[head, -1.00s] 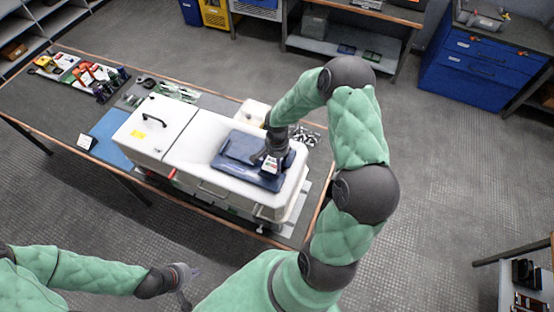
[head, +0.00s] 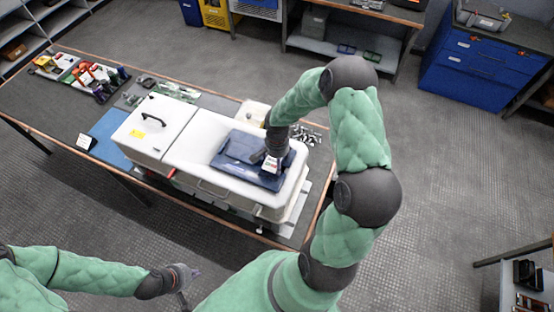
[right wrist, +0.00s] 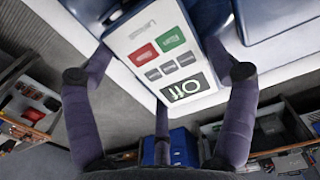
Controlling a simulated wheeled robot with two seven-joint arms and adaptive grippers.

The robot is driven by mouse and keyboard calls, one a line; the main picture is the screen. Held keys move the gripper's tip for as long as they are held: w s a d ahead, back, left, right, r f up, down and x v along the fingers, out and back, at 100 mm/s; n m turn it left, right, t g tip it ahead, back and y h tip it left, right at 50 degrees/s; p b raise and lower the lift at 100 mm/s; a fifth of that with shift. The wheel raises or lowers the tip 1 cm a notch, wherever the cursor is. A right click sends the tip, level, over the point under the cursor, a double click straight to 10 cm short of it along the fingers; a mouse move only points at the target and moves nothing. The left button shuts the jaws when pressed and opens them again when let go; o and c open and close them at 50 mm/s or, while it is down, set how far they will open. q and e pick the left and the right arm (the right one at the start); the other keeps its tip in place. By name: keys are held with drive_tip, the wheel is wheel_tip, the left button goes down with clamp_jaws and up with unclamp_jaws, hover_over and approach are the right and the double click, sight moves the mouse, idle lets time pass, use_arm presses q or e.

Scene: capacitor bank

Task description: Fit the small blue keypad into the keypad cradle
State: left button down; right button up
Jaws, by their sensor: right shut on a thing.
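The small blue keypad has a white face with red, green and grey buttons and an "Off" display; it fills the middle of the right wrist view (right wrist: 165,55) and shows small in the head view (head: 271,164). My right gripper (head: 274,154) is shut on it, with fingers along both sides. It is over the dark blue panel (head: 236,148) on top of the white cabinet (head: 190,138). I cannot make out the cradle clearly, or whether the keypad touches the panel. My left gripper (head: 188,282) is empty and open, low in the head view, away from the table.
The cabinet stands on a long table (head: 40,95). A blue mat (head: 112,132) with a small sign and a tray of coloured parts (head: 80,72) lie to its left. Small metal parts (head: 310,135) lie behind my right gripper.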

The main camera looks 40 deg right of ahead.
drive_tip(key=shift+f+b, duration=0.75)
drive_tip(key=shift+b, duration=0.15)
idle(0.3)
drive_tip(key=o, duration=1.1)
drive_tip(key=shift+o, duration=0.2)
wheel_tip(320, 180, up, 12)
